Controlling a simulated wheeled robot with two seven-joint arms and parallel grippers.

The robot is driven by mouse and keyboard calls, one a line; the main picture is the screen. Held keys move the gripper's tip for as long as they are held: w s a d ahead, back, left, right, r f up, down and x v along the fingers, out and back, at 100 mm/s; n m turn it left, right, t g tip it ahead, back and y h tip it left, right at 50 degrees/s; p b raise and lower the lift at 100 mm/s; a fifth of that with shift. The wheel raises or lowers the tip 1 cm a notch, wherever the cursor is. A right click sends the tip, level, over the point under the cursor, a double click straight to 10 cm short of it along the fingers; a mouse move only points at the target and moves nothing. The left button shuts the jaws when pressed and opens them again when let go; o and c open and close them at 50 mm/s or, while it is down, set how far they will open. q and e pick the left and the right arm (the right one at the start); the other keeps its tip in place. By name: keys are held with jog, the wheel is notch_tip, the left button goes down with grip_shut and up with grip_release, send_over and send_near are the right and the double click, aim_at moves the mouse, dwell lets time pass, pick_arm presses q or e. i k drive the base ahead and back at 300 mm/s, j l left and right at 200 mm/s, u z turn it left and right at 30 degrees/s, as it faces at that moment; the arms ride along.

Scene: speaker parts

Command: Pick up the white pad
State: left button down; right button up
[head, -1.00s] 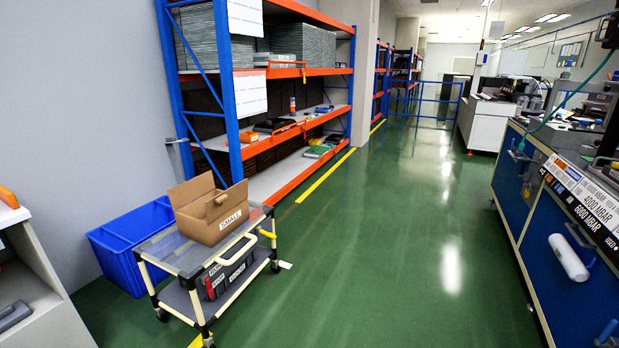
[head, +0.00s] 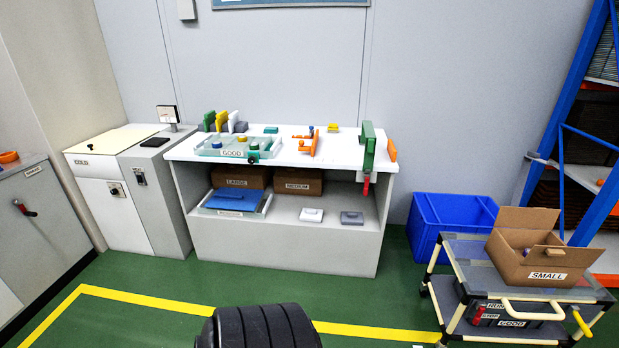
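A white bench (head: 325,247) stands against the wall. A small white block-like pad (head: 311,215) lies on its lower shelf, left of a grey one (head: 352,218). Another white piece (head: 233,121) stands upright on the bench top beside green and yellow ones. I cannot tell from the view which of the two white pieces is the white pad. Neither of my grippers is in view.
A green-trimmed tray marked GOOD (head: 205,150) is on the bench top. A blue bin (head: 440,215) and a cart with a SMALL box (head: 540,262) stand right of the bench. A black ribbed shape (head: 260,327) fills the bottom centre. Green floor lies before the bench.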

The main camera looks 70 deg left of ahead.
aim_at(311, 215)
jog(key=u, duration=2.3)
jog(key=i, duration=0.1)
